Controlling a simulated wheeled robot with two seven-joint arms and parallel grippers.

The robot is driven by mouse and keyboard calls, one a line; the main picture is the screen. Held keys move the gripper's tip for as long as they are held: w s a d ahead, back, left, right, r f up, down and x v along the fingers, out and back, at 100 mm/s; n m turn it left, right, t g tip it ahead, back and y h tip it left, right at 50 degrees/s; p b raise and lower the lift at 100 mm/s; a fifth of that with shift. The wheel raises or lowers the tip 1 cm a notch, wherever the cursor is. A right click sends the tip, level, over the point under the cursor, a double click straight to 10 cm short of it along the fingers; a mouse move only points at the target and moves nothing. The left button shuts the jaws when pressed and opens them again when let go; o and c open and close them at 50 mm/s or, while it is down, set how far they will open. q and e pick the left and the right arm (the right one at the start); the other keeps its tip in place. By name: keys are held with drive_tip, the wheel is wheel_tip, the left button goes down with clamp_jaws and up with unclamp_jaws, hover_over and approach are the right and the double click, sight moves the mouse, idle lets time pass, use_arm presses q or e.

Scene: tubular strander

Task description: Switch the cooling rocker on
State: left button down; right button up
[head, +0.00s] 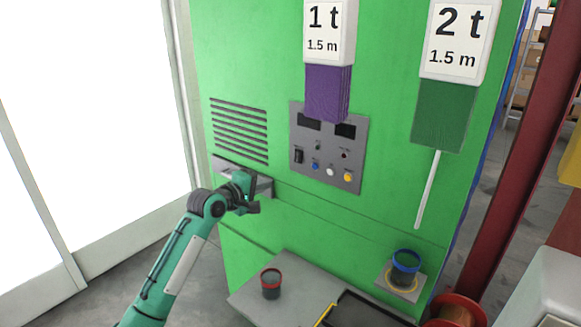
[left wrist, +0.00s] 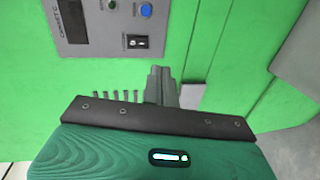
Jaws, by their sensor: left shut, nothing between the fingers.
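The control panel (head: 328,165) is a grey plate on the green machine face, with displays, small knobs and coloured buttons. A black rocker switch (head: 298,156) sits at its left side; it also shows in the left wrist view (left wrist: 137,42), close to a blue button (left wrist: 146,10). Which way the rocker is tipped I cannot tell. My left gripper (head: 254,191) is shut and empty, below and left of the panel, in front of a grey ledge (head: 263,186). In the left wrist view its closed fingers (left wrist: 161,84) are below the rocker and apart from it. My right gripper is not in view.
A purple strip hangs from the 1 t sign (head: 328,33) over the panel's top. A green strip (head: 443,115) hangs at the right. Below are a grey table (head: 250,299), a red-rimmed cup (head: 271,285) and a blue-rimmed cup (head: 405,268). Vents (head: 239,132) are left of the panel.

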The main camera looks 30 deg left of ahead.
use_arm(q)
drive_tip(key=shift+w+a+r+n+t, duration=0.15)
drive_tip(key=shift+a+r+n, duration=0.1)
drive_tip(key=shift+a+r, duration=0.25)
drive_tip(key=shift+w+a+r+n+t, duration=0.15)
drive_tip(key=shift+a+r+n, duration=0.1)
drive_tip(key=shift+r, duration=0.45)
drive_tip(key=p, duration=0.6)
approach(296, 161)
drive_tip(key=w, duration=0.5)
drive_tip(key=shift+w+d+f, duration=0.2)
drive_tip(key=shift+w+d, duration=0.1)
drive_tip(key=shift+w, duration=0.05)
drive_tip(key=shift+w+f, duration=0.2)
drive_tip(key=shift+w, duration=0.35)
